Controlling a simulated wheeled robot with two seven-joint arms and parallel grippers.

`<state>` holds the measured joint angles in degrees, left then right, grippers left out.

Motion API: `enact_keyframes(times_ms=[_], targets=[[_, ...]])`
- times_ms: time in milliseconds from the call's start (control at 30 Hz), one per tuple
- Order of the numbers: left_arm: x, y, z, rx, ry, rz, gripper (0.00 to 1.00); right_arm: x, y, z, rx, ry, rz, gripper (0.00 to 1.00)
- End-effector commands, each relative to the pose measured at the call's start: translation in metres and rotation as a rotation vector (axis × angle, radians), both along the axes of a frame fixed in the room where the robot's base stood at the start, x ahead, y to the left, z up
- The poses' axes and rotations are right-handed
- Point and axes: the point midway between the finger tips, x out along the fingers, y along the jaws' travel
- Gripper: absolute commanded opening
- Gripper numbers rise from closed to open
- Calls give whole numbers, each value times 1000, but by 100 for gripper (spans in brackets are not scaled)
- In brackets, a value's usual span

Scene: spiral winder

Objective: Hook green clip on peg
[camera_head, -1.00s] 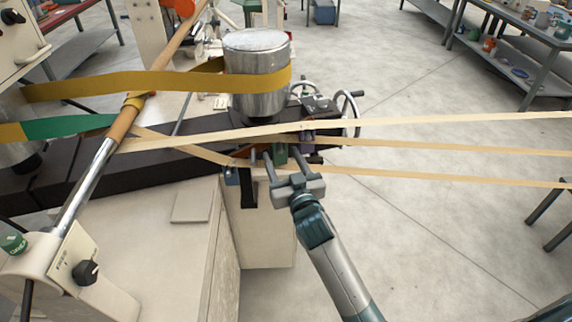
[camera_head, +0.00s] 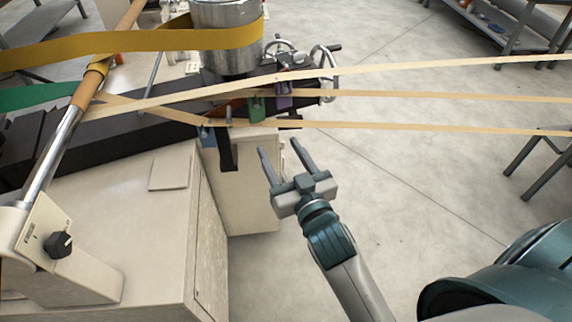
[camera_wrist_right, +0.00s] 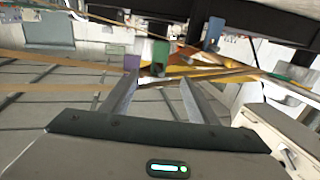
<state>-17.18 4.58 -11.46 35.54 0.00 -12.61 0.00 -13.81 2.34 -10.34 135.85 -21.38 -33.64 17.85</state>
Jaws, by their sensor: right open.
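The green clip (camera_head: 256,109) sits at the pale belts beside the dark beam, between the purple clip (camera_head: 284,95) and the blue clip (camera_head: 208,135). A short grey peg (camera_head: 229,114) stands to its left; I cannot tell whether the clip is hooked on a peg. My right gripper (camera_head: 280,148) is open and empty, below and apart from the green clip. In the right wrist view, the green clip (camera_wrist_right: 160,55) appears beyond the open fingers (camera_wrist_right: 160,80). My left gripper is not in view.
Pale belts (camera_head: 420,95) stretch to the right. A metal drum (camera_head: 228,40) with a yellow belt (camera_head: 130,42) stands behind. A cream cabinet (camera_head: 150,235) is at the left, with handwheels (camera_head: 325,75) behind the clips.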

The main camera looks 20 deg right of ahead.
Motion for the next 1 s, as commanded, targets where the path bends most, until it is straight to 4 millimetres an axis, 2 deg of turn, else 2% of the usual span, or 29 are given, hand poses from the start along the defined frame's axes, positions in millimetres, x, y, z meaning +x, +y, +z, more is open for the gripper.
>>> enact_keyframes(times_ms=[100,300,867,1000], targets=[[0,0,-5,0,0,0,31,-15,0,-2,0,1,0,54],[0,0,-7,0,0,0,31,-27,0,0,0,0,0,54],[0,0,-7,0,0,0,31,-28,1,0,0,1,0,54],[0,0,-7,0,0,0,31,-24,2,-13,-5,21,5,54]])
